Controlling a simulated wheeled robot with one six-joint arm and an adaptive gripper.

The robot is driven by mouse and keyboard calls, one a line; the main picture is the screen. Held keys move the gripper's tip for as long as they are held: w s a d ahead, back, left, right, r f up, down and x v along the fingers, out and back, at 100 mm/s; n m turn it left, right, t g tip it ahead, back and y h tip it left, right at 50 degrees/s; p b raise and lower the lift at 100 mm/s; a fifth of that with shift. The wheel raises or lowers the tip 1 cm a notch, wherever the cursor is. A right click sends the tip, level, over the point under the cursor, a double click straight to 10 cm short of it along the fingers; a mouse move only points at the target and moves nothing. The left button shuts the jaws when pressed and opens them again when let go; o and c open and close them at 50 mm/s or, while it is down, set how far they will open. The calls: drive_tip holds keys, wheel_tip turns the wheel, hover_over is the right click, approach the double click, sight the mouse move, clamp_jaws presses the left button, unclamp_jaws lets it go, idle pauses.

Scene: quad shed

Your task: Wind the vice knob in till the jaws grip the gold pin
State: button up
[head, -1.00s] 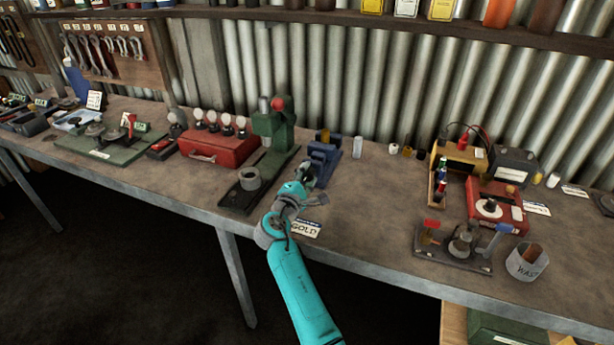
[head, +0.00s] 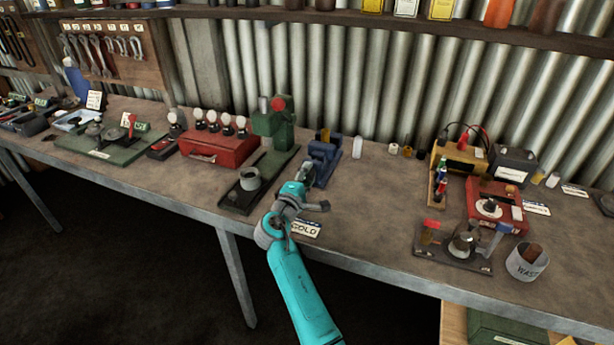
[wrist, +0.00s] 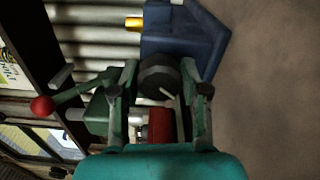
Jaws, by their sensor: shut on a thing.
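The blue vice (head: 322,160) stands on the bench in the head view, right of the green press. It also fills the upper right of the wrist view (wrist: 185,35). Its dark round knob (wrist: 156,80) lies between the fingers of my gripper (wrist: 160,85), which is shut on it. My gripper (head: 305,183) is at the near end of the vice in the head view. The gold pin (wrist: 133,23) shows at the vice's far end in the wrist view, and as a small gold spot (head: 326,135) in the head view. Whether the jaws touch the pin cannot be told.
The green press (head: 275,128) with a red ball handle stands close left of the vice. A GOLD card (head: 306,229) lies by my wrist at the bench's front edge. A small pale cylinder (head: 357,147) stands right of the vice.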

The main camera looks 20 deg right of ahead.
drive_tip(key=o, duration=1.1)
drive_tip(key=shift+o, duration=0.2)
drive_tip(key=v, duration=1.2)
